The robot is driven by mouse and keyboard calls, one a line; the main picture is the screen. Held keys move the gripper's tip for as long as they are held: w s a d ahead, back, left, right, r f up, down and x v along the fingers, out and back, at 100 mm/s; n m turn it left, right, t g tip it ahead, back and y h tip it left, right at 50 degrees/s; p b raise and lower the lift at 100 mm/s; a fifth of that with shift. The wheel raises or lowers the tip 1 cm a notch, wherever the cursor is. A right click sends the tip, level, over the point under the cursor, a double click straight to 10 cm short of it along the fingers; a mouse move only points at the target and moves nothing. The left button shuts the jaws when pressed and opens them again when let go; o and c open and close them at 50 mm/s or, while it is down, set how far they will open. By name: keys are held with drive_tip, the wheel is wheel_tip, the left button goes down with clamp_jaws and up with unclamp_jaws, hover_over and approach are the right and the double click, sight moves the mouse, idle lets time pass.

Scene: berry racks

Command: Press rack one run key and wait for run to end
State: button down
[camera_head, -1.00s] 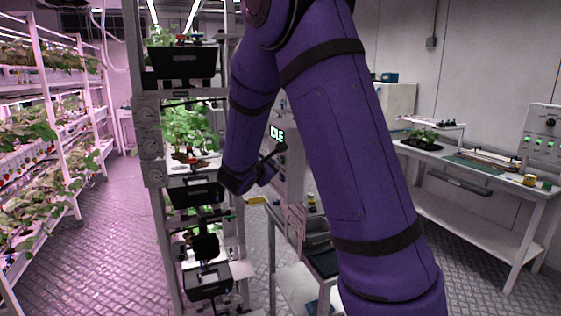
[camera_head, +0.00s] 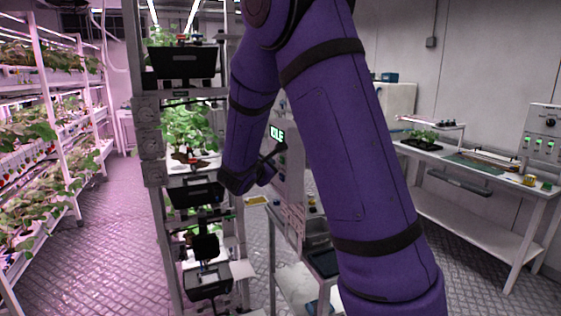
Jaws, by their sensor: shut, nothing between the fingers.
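A grey control panel (camera_head: 294,185) stands behind my arm, right of the plant rack (camera_head: 150,130). Its small lit green display (camera_head: 277,133) shows letters that look like the end of "IDLE", partly cut off. My gripper (camera_head: 283,148) is shut and empty, a thin dark shape pointing up and right at the panel face just below the display. Whether its tip touches a key I cannot tell. The run key itself is too small or hidden to make out.
Black trays (camera_head: 182,64) and leafy plants (camera_head: 190,127) fill the rack close left of my arm. A white bench (camera_head: 480,172) stands at the right with a second panel (camera_head: 541,133). The left aisle floor (camera_head: 100,230) is clear.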

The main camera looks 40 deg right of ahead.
drive_tip(key=shift+d, duration=0.1)
drive_tip(key=shift+s+d, duration=0.15)
drive_tip(key=shift+d, duration=0.2)
drive_tip(key=shift+s+d, duration=0.15)
drive_tip(key=shift+d, duration=0.3)
idle(0.9)
idle(0.4)
drive_tip(key=shift+w+a, duration=0.3)
drive_tip(key=shift+a, duration=0.55)
drive_tip(key=shift+a, duration=0.1)
drive_tip(key=shift+w+a, duration=0.25)
drive_tip(key=shift+a, duration=0.55)
drive_tip(key=shift+w+a, duration=0.2)
drive_tip(key=shift+a, duration=0.55)
drive_tip(key=shift+w+a, duration=0.25)
drive_tip(key=shift+a, duration=0.55)
